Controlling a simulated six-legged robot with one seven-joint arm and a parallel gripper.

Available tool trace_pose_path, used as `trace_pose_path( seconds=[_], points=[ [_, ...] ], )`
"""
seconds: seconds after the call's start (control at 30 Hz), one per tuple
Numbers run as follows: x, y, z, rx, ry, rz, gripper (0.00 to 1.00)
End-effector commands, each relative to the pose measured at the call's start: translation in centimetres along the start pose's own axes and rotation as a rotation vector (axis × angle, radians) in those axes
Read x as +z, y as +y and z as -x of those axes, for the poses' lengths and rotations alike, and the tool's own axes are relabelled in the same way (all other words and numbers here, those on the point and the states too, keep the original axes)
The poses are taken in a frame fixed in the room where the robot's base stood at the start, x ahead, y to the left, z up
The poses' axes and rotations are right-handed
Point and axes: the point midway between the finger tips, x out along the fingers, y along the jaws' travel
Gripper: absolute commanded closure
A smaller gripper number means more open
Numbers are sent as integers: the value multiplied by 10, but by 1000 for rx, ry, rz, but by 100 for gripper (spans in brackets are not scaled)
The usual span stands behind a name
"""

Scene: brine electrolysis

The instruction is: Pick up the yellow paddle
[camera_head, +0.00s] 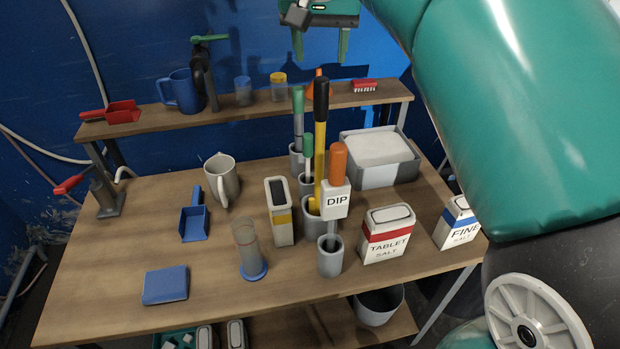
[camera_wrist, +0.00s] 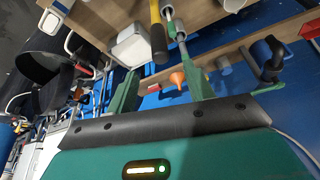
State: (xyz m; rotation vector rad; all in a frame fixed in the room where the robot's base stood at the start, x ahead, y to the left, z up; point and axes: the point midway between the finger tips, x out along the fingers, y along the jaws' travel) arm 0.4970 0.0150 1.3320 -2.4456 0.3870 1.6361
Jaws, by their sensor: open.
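The yellow paddle (camera_head: 320,135) stands upright in a grey holder (camera_head: 316,222) on the table, with a black grip on top and a yellow shaft. Its lower end is partly hidden by the orange-handled DIP tool (camera_head: 336,185) in front. My gripper (camera_head: 326,58) is open and empty, up behind and above the paddle in the head view. In the wrist view the paddle (camera_wrist: 157,30) shows its black grip pointing toward the gap between my open fingers (camera_wrist: 160,75), apart from both.
Green-handled tools (camera_head: 298,115) stand close left of the paddle. A white-filled bin (camera_head: 352,175) is to the right, with the TABLET salt box (camera_head: 386,235) in front. A raised shelf (camera_head: 235,112) behind holds a blue jug (camera_head: 182,92) and an orange funnel (camera_head: 318,90).

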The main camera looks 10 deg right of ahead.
Motion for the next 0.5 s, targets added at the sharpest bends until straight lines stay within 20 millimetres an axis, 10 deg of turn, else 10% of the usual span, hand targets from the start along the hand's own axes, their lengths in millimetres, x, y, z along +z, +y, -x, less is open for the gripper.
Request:
trace_pose_path(
  seconds=[0.5],
  points=[
    [2, -3, -80, 1, 0, 0, 48]
  ],
)
